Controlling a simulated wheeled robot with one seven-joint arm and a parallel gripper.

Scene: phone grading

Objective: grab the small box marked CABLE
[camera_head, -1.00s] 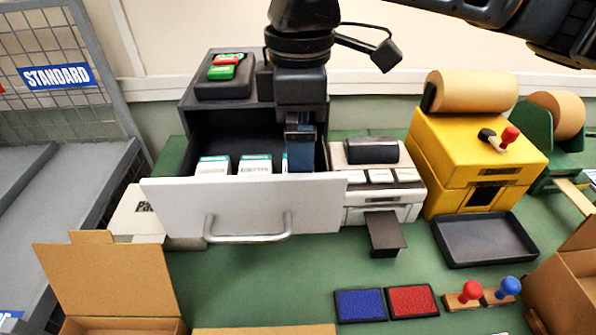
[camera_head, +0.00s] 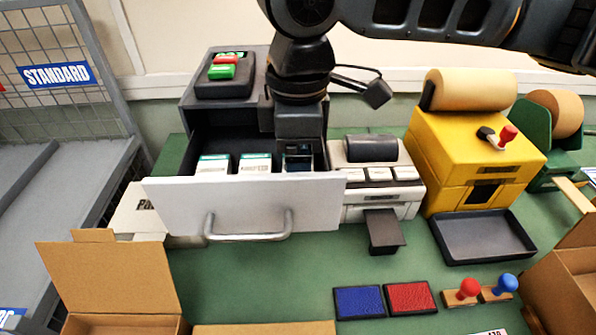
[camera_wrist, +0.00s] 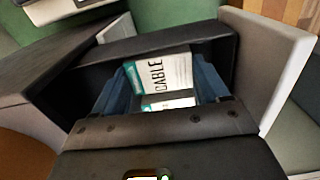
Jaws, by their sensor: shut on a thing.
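The small box marked CABLE (camera_wrist: 168,75) is white with a teal band. In the wrist view it sits between the two blue fingers of my gripper (camera_wrist: 165,88), inside the drawer. My gripper is shut on it. In the head view my gripper (camera_head: 298,158) reaches down into the right end of the open drawer (camera_head: 243,208), and the drawer front hides most of the box and the fingertips.
Two other white and teal boxes (camera_head: 254,164) stand in the drawer to the left. A label printer (camera_head: 378,178) is close on the right, then a yellow machine (camera_head: 475,160) and a black tray (camera_head: 484,238). An open carton (camera_head: 105,280) stands at front left.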

